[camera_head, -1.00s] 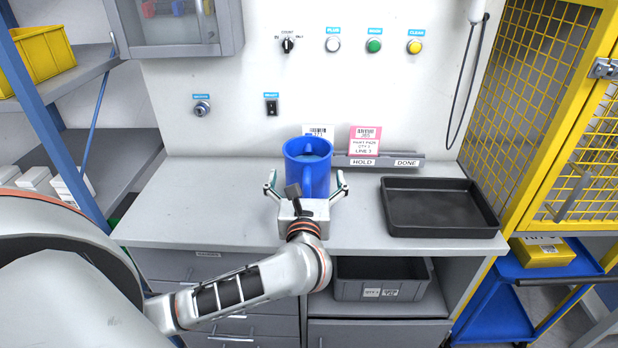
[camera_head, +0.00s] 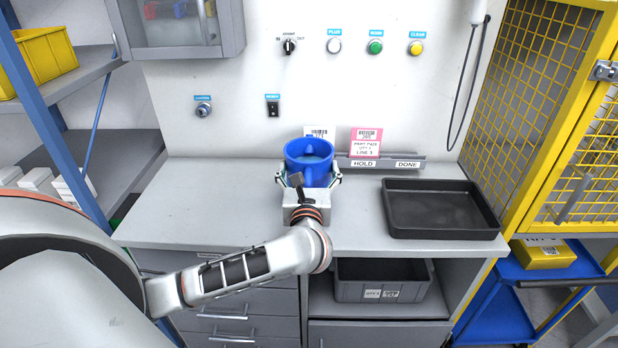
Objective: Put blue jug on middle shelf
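The blue jug (camera_head: 309,155) stands upright at the back middle of the grey worktop, its handle facing me. My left gripper (camera_head: 309,181) reaches it from the front, with one finger on each side against the lower part of the jug. The gripper looks shut on the jug; its own body hides the jug's base. The shelving unit on the left has a blue post and grey shelves; the shelf (camera_head: 118,157) below the one with the yellow bin is largely bare. My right gripper is not in view.
A black tray (camera_head: 440,209) lies on the worktop to the right. A label rail (camera_head: 380,162) with cards stands behind the jug. White boxes (camera_head: 38,180) sit at the far left. A yellow bin (camera_head: 43,55) is on the upper shelf. The left worktop is clear.

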